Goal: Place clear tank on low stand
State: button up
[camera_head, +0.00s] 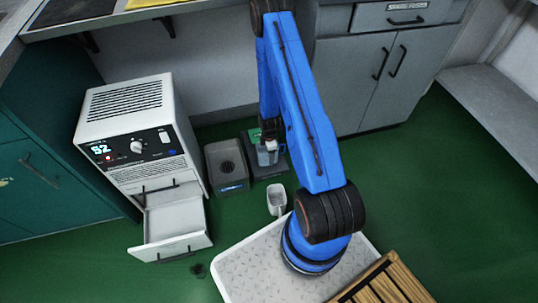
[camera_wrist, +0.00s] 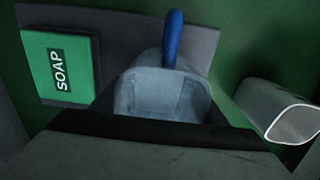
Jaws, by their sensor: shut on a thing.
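The clear tank (camera_wrist: 140,92), a pale see-through box with an open top, is in the middle of the wrist view. In the head view the tank (camera_head: 265,158) hangs under my arm, partly covered by it. My gripper (camera_head: 268,142) is shut on the tank. The low stand, a flat dark grey slab (camera_head: 270,172), lies on the green floor below the tank; it also shows behind the tank in the wrist view (camera_wrist: 203,40). I cannot tell whether the tank touches it.
A blue rod (camera_wrist: 172,40) shows behind the tank. A white cup (camera_head: 277,199) is on the floor nearby. A dark grey box (camera_head: 226,170) and a white cabinet with an open drawer (camera_head: 170,222) stand to the left.

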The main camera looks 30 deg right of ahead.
jog(key=shift+f, duration=0.2)
jog(key=o, duration=1.6)
jog(key=shift+o, duration=0.2)
jog(key=shift+r, duration=0.1)
jog(key=w+a+r+m+t, duration=0.1)
jog(key=a+r+m, duration=0.1)
jog(key=r, duration=1.3)
jog(key=a+r+m, duration=0.1)
jog(key=a+r, duration=0.1)
jog(key=r, duration=1.4)
jog(key=s+a+r+m+t, duration=0.1)
jog(key=s+a+r+m, duration=0.15)
jog(key=r, duration=0.65)
jog(key=s+a+r+m, duration=0.2)
jog(key=s+r, duration=0.2)
jog(key=r, duration=0.5)
jog(key=s+a+r+m+t, duration=0.1)
jog(key=s+a+r+m, duration=0.2)
jog(key=s+r, duration=0.5)
jog(key=s+a+r+m+t, duration=0.1)
jog(key=s+a+r+m, duration=0.3)
jog(key=s+r, duration=0.5)
jog(key=s, duration=0.8)
jog(key=shift+a+t, duration=0.2)
jog(key=shift+t, duration=0.2)
